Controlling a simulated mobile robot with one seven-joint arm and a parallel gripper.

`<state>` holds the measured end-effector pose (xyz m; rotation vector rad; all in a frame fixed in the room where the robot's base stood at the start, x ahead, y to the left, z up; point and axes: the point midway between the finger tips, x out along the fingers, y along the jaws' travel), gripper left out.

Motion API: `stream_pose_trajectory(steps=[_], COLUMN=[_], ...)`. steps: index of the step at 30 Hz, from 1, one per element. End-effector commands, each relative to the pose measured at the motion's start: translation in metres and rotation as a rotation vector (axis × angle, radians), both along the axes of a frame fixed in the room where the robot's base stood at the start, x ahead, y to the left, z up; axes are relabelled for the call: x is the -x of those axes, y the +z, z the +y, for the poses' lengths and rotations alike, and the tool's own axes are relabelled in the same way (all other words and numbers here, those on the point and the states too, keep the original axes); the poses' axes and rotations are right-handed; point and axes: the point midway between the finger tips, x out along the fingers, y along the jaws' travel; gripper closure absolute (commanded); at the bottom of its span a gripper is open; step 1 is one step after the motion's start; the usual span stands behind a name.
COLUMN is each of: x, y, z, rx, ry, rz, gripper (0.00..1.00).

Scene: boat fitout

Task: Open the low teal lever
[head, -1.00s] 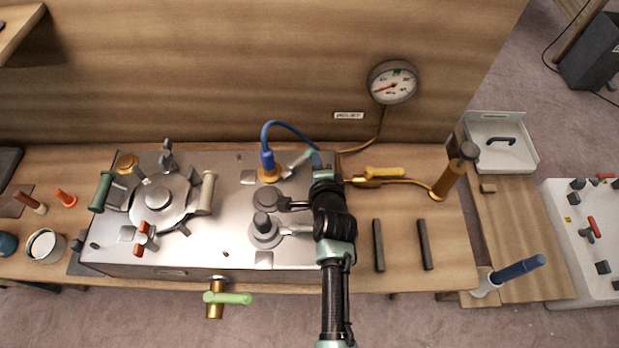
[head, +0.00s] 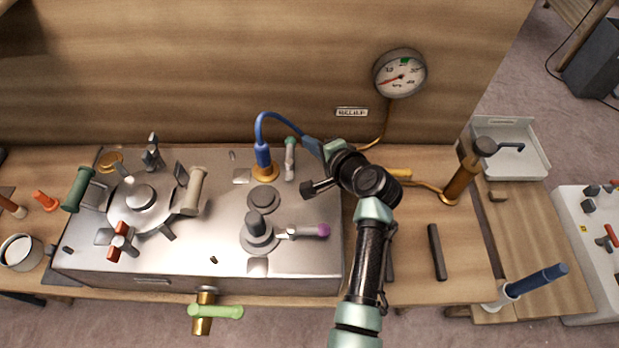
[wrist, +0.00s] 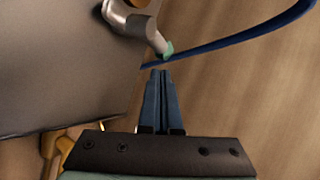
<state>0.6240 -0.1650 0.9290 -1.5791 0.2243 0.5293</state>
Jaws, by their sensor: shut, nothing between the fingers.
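A short pale lever with a teal tip (head: 290,160) stands at the back of the steel panel (head: 215,250), beside the brass-based blue fitting (head: 264,165). In the head view it points toward the back wall. In the wrist view its metal arm and teal tip (wrist: 166,48) lie just ahead of my fingertips. My gripper (head: 311,145) is to the right of the tip, with its fingers together and empty. The shut fingers show in the wrist view (wrist: 161,72), with a small gap to the tip.
A blue hose (head: 285,122) arches over the lever close to my fingers. A purple-tipped lever (head: 320,230) and a light green handle (head: 215,312) are nearer the front. A gauge (head: 400,73) is on the back wall.

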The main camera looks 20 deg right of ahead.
Motion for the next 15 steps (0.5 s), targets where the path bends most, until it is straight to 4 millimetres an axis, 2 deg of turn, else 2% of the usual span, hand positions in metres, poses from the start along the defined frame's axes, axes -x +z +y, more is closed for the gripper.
stream_pose_trajectory(steps=[15], x=[-0.0086], y=[0.0007], z=[0.0034], rx=[0.001], ry=[-0.004], rz=[0.000], gripper=[1.00])
